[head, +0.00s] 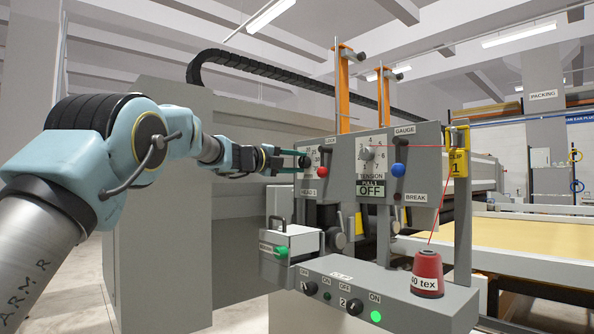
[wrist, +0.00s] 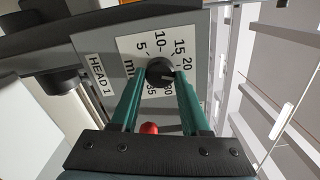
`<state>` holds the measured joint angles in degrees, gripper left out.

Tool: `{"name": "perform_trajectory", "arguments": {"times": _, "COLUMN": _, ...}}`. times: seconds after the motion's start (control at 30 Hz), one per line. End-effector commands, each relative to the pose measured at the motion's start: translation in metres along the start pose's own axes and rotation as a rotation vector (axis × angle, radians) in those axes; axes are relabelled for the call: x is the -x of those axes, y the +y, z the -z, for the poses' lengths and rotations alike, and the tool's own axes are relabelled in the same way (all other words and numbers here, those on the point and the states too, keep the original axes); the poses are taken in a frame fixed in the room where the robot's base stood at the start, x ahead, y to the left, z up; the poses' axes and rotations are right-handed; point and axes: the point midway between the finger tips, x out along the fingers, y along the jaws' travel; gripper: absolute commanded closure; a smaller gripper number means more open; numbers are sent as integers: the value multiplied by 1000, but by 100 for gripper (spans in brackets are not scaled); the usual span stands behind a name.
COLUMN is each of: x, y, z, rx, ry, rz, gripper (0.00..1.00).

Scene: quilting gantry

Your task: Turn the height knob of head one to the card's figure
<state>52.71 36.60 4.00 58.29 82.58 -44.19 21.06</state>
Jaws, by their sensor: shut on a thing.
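The height knob (wrist: 160,71) is black and round, in the middle of a white dial (wrist: 142,50) with figures in steps of five and "mm". The "HEAD 1" label (wrist: 97,74) is beside it. My gripper (wrist: 161,80) has its two green fingers shut on the knob, one on each side. In the head view my gripper (head: 296,161) reaches the knob (head: 304,161) from the left. The fingers hide part of the dial, and I cannot tell which figure the knob points to. I cannot make out a card with a height figure.
A red ball lever (head: 322,171) is close by the dial, also in the wrist view (wrist: 149,128). To the right are a tension dial (head: 367,154) and a blue ball lever (head: 398,170). A control box (head: 400,300) with a red thread cone (head: 427,270) stands in front.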

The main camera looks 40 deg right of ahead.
Motion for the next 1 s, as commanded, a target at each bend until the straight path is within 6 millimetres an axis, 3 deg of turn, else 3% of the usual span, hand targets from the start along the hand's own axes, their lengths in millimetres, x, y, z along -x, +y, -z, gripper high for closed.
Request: {"name": "perform_trajectory", "arguments": {"times": 1.0, "x": -1, "y": 5, "z": 1, "rx": -904, "ry": 3, "rz": -1, "gripper": 100}}
